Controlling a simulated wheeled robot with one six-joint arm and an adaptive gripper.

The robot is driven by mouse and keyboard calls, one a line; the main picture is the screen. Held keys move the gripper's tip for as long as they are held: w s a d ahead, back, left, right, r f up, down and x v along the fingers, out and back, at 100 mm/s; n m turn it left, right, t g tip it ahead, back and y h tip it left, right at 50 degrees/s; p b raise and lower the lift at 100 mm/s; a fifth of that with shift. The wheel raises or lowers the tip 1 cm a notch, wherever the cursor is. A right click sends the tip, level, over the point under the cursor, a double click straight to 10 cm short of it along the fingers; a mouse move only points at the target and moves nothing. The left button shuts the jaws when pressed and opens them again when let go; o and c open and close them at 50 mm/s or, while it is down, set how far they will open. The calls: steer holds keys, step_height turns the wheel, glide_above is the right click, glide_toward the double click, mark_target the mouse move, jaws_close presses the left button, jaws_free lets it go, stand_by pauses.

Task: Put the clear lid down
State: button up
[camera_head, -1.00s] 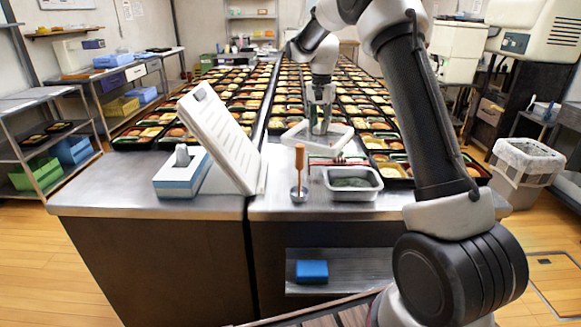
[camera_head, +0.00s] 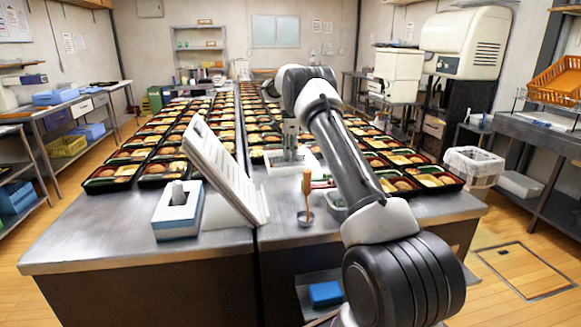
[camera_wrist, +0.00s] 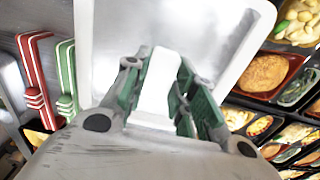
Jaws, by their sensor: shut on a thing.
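The clear lid is a pale, rimmed, translucent panel. In the head view the lid (camera_head: 306,163) is among the bento trays near the front of the counter, behind the ladle. In the wrist view the lid (camera_wrist: 228,38) fills the upper middle. My gripper (camera_head: 290,148) is above the lid. In the wrist view my gripper (camera_wrist: 160,82) has its two green-padded fingers on either side of a pale raised part in the lid's middle, shut on it. Whether the lid's underside touches anything is hidden.
Bento trays (camera_head: 436,178) run along both sides. A white slanted board (camera_head: 222,172) leans left. Red (camera_wrist: 38,75) and green (camera_wrist: 66,78) utensils lie left of the lid.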

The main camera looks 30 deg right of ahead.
mark_target(290, 161)
steer(key=shift+f, duration=2.1)
steer(key=shift+f, duration=0.1)
steer(key=o, duration=0.8)
steer(key=shift+o, duration=0.2)
